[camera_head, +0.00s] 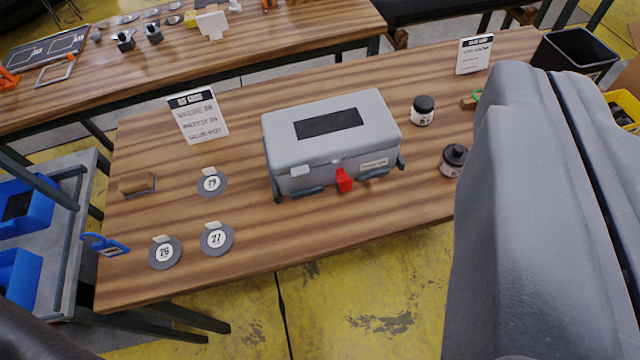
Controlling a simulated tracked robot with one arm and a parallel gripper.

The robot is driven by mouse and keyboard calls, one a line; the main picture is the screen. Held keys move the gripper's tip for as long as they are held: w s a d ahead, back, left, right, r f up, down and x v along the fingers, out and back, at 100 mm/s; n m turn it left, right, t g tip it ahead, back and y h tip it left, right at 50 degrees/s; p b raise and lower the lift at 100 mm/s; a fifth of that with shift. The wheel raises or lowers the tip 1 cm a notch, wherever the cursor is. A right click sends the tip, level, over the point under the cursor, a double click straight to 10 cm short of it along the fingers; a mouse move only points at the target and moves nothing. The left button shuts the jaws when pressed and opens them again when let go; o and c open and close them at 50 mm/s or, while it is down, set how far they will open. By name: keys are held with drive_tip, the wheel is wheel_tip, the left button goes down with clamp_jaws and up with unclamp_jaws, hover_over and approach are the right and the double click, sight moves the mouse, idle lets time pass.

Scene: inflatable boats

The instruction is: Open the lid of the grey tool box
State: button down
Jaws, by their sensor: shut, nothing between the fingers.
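The grey tool box (330,143) stands on the wooden table, right of the middle of its length. Its lid (331,122) is closed and has a dark panel on top. A red latch (344,180) sits at the middle of the front edge. A pale catch or plate (300,170) is to its left and a small label (374,164) to its right. Dark bars show low on the front. My gripper's fingers are not in this view.
Discs (217,238) lie left of the box, with a sign (198,116) behind. Two jars (423,110) (453,160) stand right. A large grey rounded form (545,220) close to the camera hides the table's right end. Yellow floor (370,290) is in front.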

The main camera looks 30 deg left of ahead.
drive_tip(key=shift+r, duration=0.1)
drive_tip(key=shift+w, duration=0.15)
drive_tip(key=w+a+f+n+g+y+p, duration=0.1)
drive_tip(key=w+a+f+n, duration=0.1)
drive_tip(key=w+f, duration=0.8)
drive_tip(key=w+a+f+n+g+y, duration=0.15)
drive_tip(key=w+f, duration=0.55)
drive_tip(key=f, duration=0.7)
drive_tip(key=a+f+n+g+y, duration=0.1)
drive_tip(key=a+f+n+y, duration=0.1)
drive_tip(key=a+f, duration=0.75)
drive_tip(key=a+f+n+g+y, duration=0.15)
drive_tip(key=a+f, duration=0.25)
drive_tip(key=f, duration=1)
drive_tip(key=r+p+x, duration=0.1)
drive_tip(key=p+x, duration=0.3)
drive_tip(key=x, duration=0.5)
drive_tip(key=shift+w+a+r+y+p, duration=0.3)
drive_tip(key=shift+w+a+y+p, duration=0.05)
drive_tip(key=shift+y, duration=0.05)
